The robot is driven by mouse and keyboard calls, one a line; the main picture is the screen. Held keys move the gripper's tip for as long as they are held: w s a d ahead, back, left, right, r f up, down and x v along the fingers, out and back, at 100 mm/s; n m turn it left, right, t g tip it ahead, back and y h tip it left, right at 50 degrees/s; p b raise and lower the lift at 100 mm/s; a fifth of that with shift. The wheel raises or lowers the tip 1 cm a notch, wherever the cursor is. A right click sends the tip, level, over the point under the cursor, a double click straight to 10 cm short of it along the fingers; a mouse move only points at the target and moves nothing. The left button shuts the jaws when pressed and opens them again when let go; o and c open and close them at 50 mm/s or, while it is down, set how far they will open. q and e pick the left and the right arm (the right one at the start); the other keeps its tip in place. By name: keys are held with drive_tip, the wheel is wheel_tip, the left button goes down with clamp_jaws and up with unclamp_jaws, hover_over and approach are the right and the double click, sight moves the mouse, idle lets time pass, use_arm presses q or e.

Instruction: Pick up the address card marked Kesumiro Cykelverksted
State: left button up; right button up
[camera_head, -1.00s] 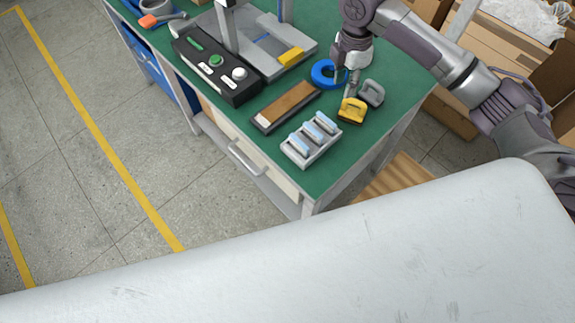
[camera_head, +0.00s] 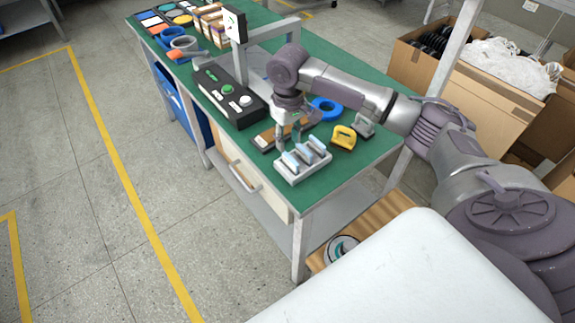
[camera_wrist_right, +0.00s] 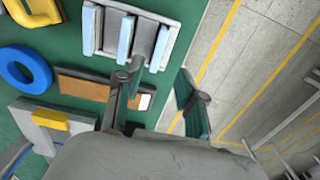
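A small light-grey rack (camera_head: 303,178) stands at the near corner of the green bench, with three light-blue upright pieces (camera_head: 305,153) in its slots. It also shows at the top of the right wrist view (camera_wrist_right: 145,42). No lettering can be read, so I cannot tell which piece, if any, is the Kesumiro Cykelverksted card. My right gripper (camera_head: 288,138) is above the bench at the rack's far-left side. In the right wrist view its fingers (camera_wrist_right: 160,78) are spread and empty, with the tips close to the rack's edge. My left gripper is not in view.
A brown wooden bar (camera_wrist_right: 85,88) lies beside the rack under the gripper. A blue ring (camera_head: 326,109), a yellow clamp-like piece (camera_head: 344,138) and a grey one (camera_head: 363,125) are close by. A black button box (camera_head: 230,96) stands farther left. Floor is open left of the bench.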

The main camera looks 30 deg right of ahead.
sight(290, 158)
drive_tip(key=shift+s+f, duration=0.1)
drive_tip(key=shift+f, duration=1.55)
drive_tip(key=f, duration=0.2)
drive_tip(key=f+p, duration=0.1)
drive_tip(key=shift+s+d+f, duration=0.1)
drive_tip(key=shift+d+f, duration=0.1)
drive_tip(key=shift+f, duration=0.65)
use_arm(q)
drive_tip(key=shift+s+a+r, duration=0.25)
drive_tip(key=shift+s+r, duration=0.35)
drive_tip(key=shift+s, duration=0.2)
use_arm(e)
clamp_jaws()
